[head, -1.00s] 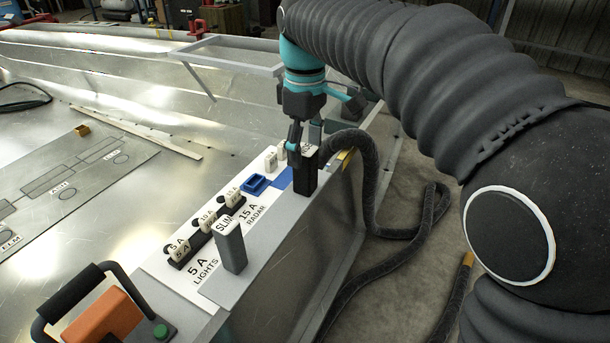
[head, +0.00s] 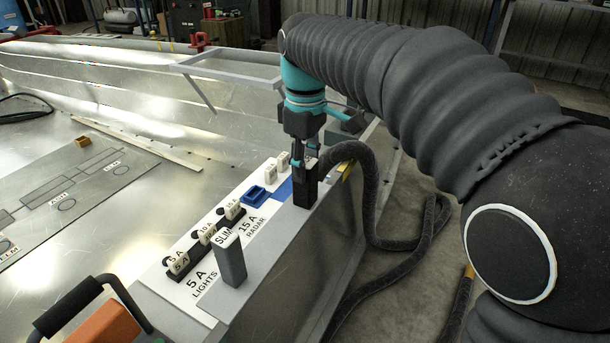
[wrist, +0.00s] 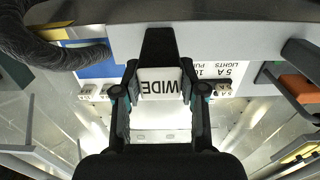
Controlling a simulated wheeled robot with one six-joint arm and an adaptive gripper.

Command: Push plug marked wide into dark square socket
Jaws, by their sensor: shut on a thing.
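The plug marked WIDE (wrist: 160,88) has a white top with black letters and a dark, block-like body. In the wrist view my gripper (wrist: 160,100) has one finger on each side of it and is shut on it. In the head view the dark plug body (head: 304,188) hangs upright below my gripper (head: 298,157), at the right edge of the white panel. I cannot tell whether its lower end touches the ledge. I cannot pick out the dark square socket; the plug and my gripper may hide it.
A grey plug marked SLIM (head: 231,262) stands nearer on the panel. A blue socket (head: 255,196) and several small labelled fuses (head: 207,234) sit on the white panel (head: 200,285). A thick black hose (head: 366,200) loops down just right of the plug. An orange-and-black object (head: 105,325) is at the lower left.

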